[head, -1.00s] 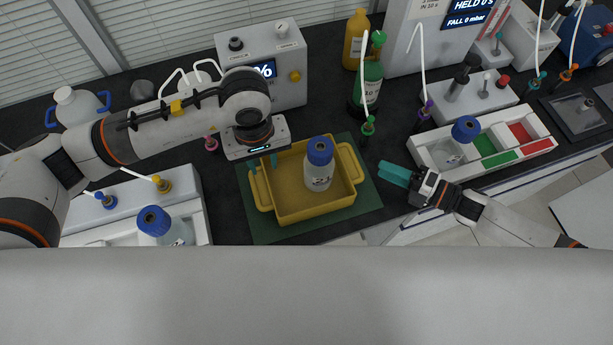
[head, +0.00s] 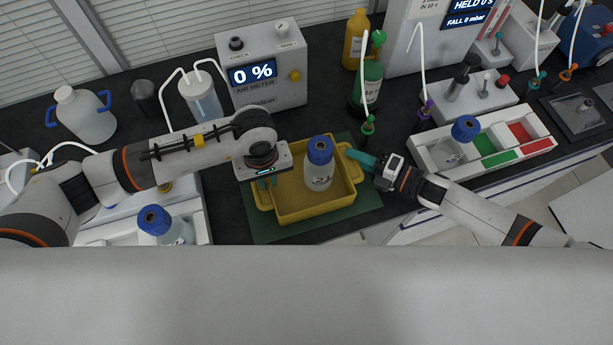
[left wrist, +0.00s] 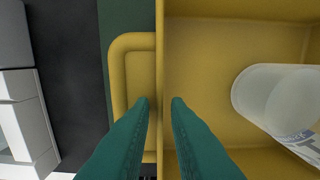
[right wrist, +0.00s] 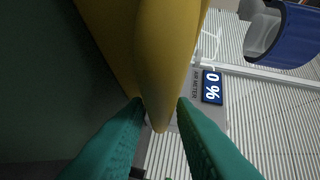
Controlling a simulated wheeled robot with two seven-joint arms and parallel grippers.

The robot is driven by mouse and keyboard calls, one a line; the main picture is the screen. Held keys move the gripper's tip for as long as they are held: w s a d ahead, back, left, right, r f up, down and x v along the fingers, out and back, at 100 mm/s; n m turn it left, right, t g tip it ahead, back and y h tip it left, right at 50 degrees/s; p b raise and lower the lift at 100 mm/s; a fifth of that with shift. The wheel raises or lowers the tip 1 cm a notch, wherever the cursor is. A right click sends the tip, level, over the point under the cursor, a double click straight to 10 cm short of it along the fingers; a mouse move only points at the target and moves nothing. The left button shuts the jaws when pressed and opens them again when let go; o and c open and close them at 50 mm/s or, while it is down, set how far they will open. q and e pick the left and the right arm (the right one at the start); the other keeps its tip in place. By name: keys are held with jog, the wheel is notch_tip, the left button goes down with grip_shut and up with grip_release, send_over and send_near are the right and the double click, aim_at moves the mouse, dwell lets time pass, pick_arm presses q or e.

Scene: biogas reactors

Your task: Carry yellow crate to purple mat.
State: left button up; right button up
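The yellow crate (head: 300,212) sits on a dark green mat (head: 262,228) on the black bench. A blue-capped bottle (head: 319,168) stands upright inside it. My left gripper (head: 267,183) is over the crate's left side. In the left wrist view its fingers (left wrist: 162,102) are apart, one on each side of the crate's left wall (left wrist: 160,60) near the handle loop. My right gripper (head: 360,158) is at the crate's right handle. In the right wrist view its fingers (right wrist: 160,103) are apart, with the yellow handle (right wrist: 163,60) between them. No purple mat shows in any view.
A green bottle (head: 366,85) and a green-topped stopper (head: 368,126) stand behind the crate's right side. The air meter (head: 275,92) is behind it. A white tray (head: 435,158) with coloured compartments is at right. Another blue-capped bottle (head: 178,233) is at left.

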pick_arm(q)
grip_shut()
pick_arm(e)
grip_shut()
pick_arm(q)
jog(key=shift+r, duration=0.1)
